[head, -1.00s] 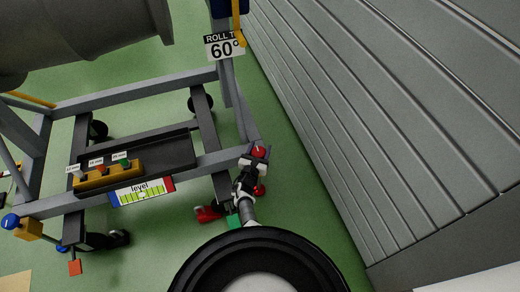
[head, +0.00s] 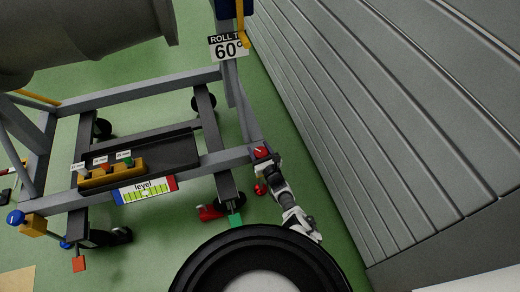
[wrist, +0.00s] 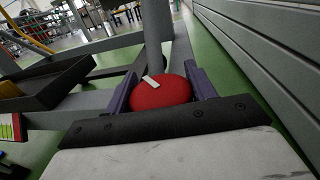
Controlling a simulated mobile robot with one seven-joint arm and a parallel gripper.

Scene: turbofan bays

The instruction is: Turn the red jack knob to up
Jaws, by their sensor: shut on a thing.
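The red jack knob (head: 261,152) sits at the right corner of the grey stand frame. In the wrist view the round red knob (wrist: 160,92) carries a white pointer mark on top that runs slantwise. My gripper (head: 264,158) is at the knob from the lower right. In the wrist view its two purple-grey fingers (wrist: 161,93) stand on either side of the knob, shut on it. The knob's lower side is hidden by the gripper's dark palm edge. A level gauge (head: 145,190) with a red end and a blue end is on the front beam.
A blue knob (head: 15,217) is at the frame's left corner. A yellow block (head: 111,174) with several labelled pegs lies on the dark tray. A grey ribbed wall (head: 370,120) stands close on the right.

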